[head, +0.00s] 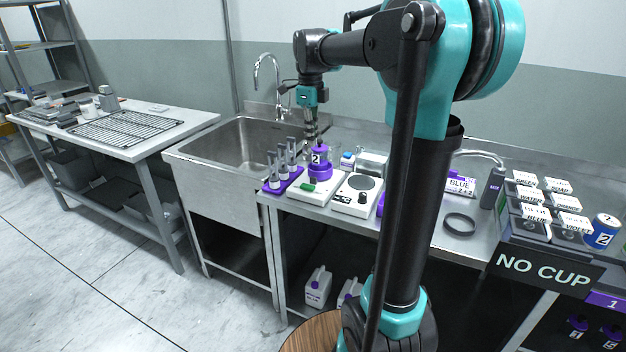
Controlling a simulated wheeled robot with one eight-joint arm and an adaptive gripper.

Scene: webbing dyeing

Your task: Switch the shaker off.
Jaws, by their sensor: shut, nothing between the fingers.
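The shaker (291,194) appears to be the white-based unit on the counter right of the sink. A small green switch (308,187) shows on its front edge. A purple holder (321,172) on top carries a clear cup with a purple part marked 2 (318,155). My gripper (311,136) points down just above and behind this cup, shut and empty. Its fingertips are small and partly overlap the cup's outline, so I cannot tell whether they touch it. The switch is in plain view, apart from the gripper.
A purple rack (271,187) with several tubes stands left of the shaker. A white unit with a round plate (357,196) stands close on its right. The sink (243,145) is to the left. My arm hides part of the counter. A black ring (460,223) lies farther right.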

